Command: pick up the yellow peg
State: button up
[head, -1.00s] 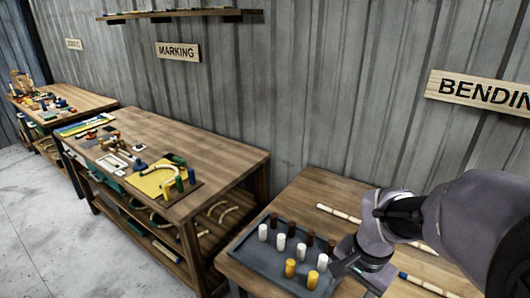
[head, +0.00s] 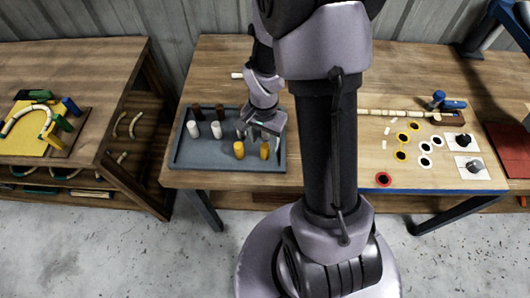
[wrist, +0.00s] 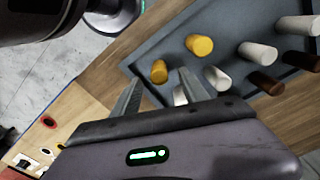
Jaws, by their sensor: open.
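Two yellow pegs stand upright in a grey tray (head: 228,162), side by side along its near edge: a left one (head: 239,150) and a right one (head: 264,151). In the wrist view, one yellow peg (wrist: 158,71) appears between and just beyond the fingertips. The other yellow peg (wrist: 199,45) is farther off. My gripper (head: 258,138) is open and empty, hanging over the tray's right part, close behind the yellow pegs. Its fingers (wrist: 160,77) are spread in the wrist view. I cannot tell its exact height above the pegs.
White pegs (head: 216,130) and brown pegs (head: 220,112) stand close behind the yellow ones. To the right lie colored rings (head: 384,179), a rattan pole (head: 390,112) and white plates with knobs (head: 472,166). Another bench (head: 110,80) stands left across a gap.

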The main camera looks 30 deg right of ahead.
aim_at(265, 146)
jog(key=f+b, duration=0.1)
jog(key=f, duration=0.3)
jog(key=shift+d, duration=0.2)
jog(key=shift+r, duration=0.1)
grip_shut()
